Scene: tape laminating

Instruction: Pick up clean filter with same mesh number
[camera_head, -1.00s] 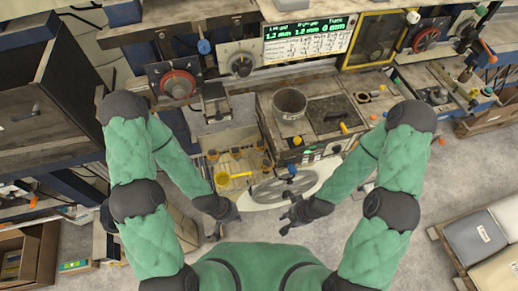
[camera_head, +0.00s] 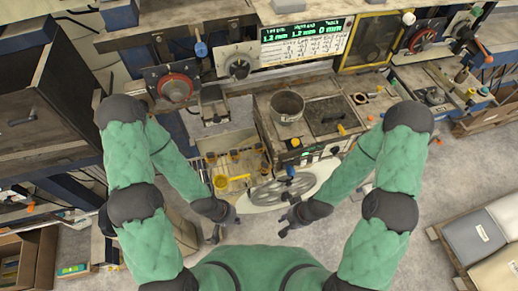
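A tray (camera_head: 206,178) below the machine's left side holds several small dark round pieces with orange-brown edges, perhaps filters; one of them (camera_head: 235,155) stands near its back. A yellow round item (camera_head: 221,181) lies at the tray's front. No mesh numbers are readable. My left gripper (camera_head: 217,232) hangs below the tray, apart from it. My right gripper (camera_head: 286,228) hangs right of it, below a grey spoked wheel. Both look empty, but their fingers are too small and dark to judge fully.
The grey spoked wheel (camera_head: 284,186) sits on a white rounded plate between my arms. A metal pot (camera_head: 288,106) stands on the machine. A lit display panel (camera_head: 305,38) is behind. Dark shelving (camera_head: 40,90) stands at left. Floor at right is partly clear.

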